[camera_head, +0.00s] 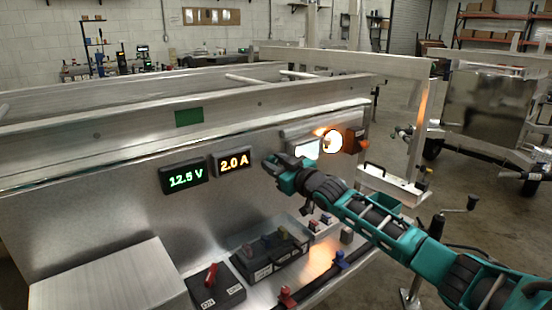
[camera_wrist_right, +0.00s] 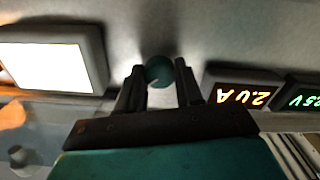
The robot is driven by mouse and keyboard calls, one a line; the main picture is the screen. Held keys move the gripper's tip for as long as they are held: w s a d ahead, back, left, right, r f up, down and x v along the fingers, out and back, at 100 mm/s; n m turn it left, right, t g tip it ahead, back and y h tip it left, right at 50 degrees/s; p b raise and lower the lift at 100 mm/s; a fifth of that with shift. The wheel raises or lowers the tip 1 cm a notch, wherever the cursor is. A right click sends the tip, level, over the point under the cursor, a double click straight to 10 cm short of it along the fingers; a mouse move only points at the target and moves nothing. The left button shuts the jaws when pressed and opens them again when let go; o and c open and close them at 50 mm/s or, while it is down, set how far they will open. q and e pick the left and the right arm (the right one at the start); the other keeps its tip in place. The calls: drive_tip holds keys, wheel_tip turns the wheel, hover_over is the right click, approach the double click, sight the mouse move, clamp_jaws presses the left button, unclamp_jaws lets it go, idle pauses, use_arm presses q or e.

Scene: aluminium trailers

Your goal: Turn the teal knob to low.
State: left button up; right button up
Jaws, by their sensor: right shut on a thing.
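The teal knob (camera_wrist_right: 158,71) is on the metal panel, between the two dark fingers of my right gripper in the right wrist view. My right gripper (camera_head: 272,163) is shut on it, with its fingers on either side of the knob. In the head view the gripper hides the knob, and I cannot make out a pointer or low mark. The amber display (camera_head: 233,163) beside it reads 2.0 A, and the green display (camera_head: 185,177) reads 12.5 V. My left gripper is not in view.
Below are a switch box with a red lever (camera_head: 211,276) and a black tray (camera_head: 284,267) of small parts. A metal box (camera_head: 108,282) stands lower left.

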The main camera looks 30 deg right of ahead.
drive_tip(key=n+p, duration=0.1)
drive_tip(key=n, duration=0.2)
drive_tip(key=shift+a+n+p, duration=0.1)
drive_tip(key=shift+n+p, duration=0.2)
drive_tip(key=shift+n, duration=0.1)
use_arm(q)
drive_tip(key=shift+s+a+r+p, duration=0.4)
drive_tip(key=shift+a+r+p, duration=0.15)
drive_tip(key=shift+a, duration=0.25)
use_arm(e)
drive_tip(key=n, duration=0.5)
drive_tip(key=shift+f, duration=0.15)
drive_tip(key=shift+n, duration=0.3)
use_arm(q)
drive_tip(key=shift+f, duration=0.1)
use_arm(e)
drive_tip(key=o, duration=1)
use_arm(q)
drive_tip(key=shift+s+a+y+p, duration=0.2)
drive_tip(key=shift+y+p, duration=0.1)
drive_tip(key=shift+p, duration=0.1)
use_arm(e)
drive_tip(key=s, duration=0.8)
drive_tip(key=s+d, duration=0.1)
drive_tip(key=s, duration=0.4)
drive_tip(key=shift+w, duration=0.1)
